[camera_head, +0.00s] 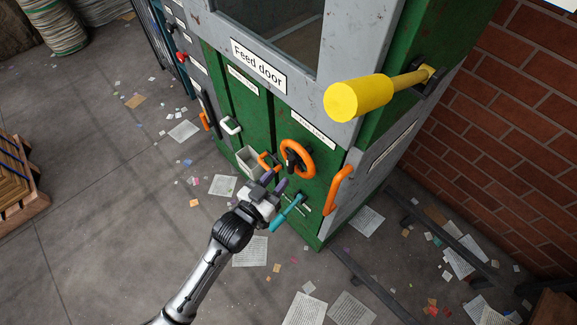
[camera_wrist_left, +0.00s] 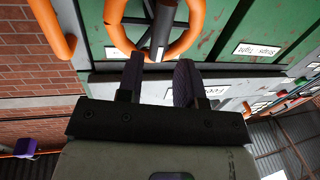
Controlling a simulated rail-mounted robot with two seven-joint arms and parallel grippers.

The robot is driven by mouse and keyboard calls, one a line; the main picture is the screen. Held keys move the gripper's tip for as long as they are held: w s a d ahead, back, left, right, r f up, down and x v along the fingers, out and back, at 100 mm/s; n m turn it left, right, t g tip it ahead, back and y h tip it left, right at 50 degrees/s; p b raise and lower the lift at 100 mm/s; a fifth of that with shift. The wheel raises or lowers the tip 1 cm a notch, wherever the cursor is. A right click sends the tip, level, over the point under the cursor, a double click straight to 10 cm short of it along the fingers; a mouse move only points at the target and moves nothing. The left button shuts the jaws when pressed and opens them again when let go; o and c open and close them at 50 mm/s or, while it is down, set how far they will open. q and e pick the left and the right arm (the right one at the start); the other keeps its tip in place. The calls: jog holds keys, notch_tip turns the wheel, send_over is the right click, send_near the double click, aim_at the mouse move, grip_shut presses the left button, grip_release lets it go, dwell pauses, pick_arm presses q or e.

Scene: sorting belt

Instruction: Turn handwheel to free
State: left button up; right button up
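The orange handwheel (camera_head: 311,160) with a dark hub is mounted on the green cabinet front (camera_head: 324,182). It also shows at the top of the left wrist view (camera_wrist_left: 116,38), with a dark grey bar across its ring. My left gripper (camera_head: 275,182) is in front of the cabinet, below and left of the wheel in the head view. In the left wrist view its two dark fingers (camera_wrist_left: 160,72) are apart, with nothing seen held between them. The fingertips point at the wheel's near rim; I cannot tell whether they touch it. My right gripper is not in view.
A teal lever (camera_head: 287,213) sticks out close beside my left gripper. An orange handle (camera_head: 338,190) is right of the wheel. A thick yellow handle (camera_head: 360,97) juts out above. A small grey bin (camera_head: 248,160) is at left. Papers litter the floor.

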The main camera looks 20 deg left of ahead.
aim_at(288, 166)
pick_arm(q)
jog(key=b+x, duration=0.1)
jog(key=x, duration=0.3)
jog(key=shift+w+d+f, duration=0.1)
jog(key=shift+w, duration=0.15)
jog(key=shift+w+d, duration=0.15)
jog(key=shift+w, duration=0.35)
